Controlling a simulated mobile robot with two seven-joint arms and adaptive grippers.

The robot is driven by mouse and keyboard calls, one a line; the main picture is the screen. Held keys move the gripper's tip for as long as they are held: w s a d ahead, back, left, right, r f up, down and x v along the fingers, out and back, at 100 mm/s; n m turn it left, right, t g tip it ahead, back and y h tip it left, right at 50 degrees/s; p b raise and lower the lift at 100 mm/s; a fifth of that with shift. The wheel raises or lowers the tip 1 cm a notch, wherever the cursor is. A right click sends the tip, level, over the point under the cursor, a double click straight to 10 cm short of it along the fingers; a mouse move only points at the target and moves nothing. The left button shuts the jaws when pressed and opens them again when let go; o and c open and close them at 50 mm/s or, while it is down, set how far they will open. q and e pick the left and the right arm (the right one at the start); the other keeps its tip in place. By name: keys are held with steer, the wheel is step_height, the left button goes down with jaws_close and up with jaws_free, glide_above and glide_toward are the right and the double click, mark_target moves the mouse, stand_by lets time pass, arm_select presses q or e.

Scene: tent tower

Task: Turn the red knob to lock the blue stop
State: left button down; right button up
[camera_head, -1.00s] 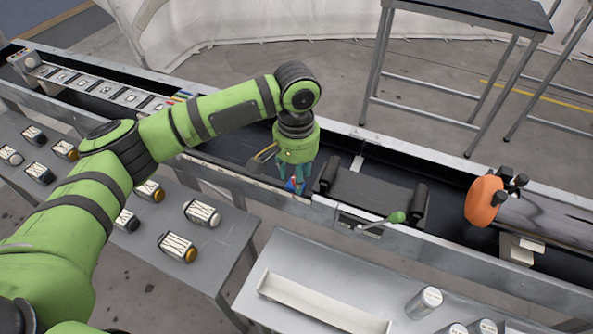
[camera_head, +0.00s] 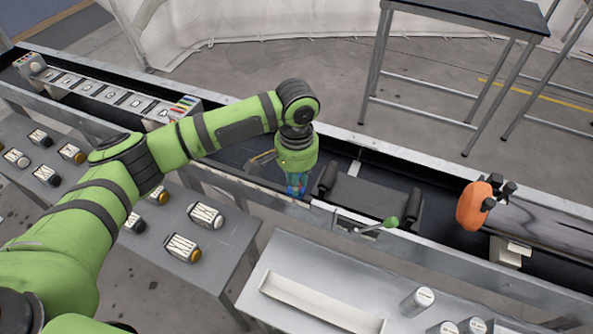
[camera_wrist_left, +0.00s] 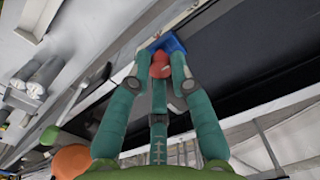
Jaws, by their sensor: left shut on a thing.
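My left gripper (camera_head: 296,188) points down over the near rail of the long dark trough. In the left wrist view its teal fingers (camera_wrist_left: 158,75) are shut on the red knob (camera_wrist_left: 160,65), one on each side. The blue stop (camera_wrist_left: 166,45) lies just beyond the knob, against the rail, partly hidden by it. In the head view the fingers cover most of the knob, and only a little blue shows between them. I cannot tell from the picture how far the knob is turned. My right gripper is not in view.
A dark cradle with rollers (camera_head: 372,196) and a green-knobbed lever (camera_head: 390,222) sit right of the gripper. An orange disc (camera_head: 473,206) is further right. A grey table with several cylinders (camera_head: 185,248) stands at left. A white tray (camera_head: 318,303) lies in front.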

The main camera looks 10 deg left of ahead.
arm_select(q)
steer(key=shift+f, duration=0.1)
steer(key=c, duration=1.1)
jaws_free()
steer(key=shift+r, duration=0.2)
step_height(320, 180, up, 12)
steer(key=shift+f, duration=0.15)
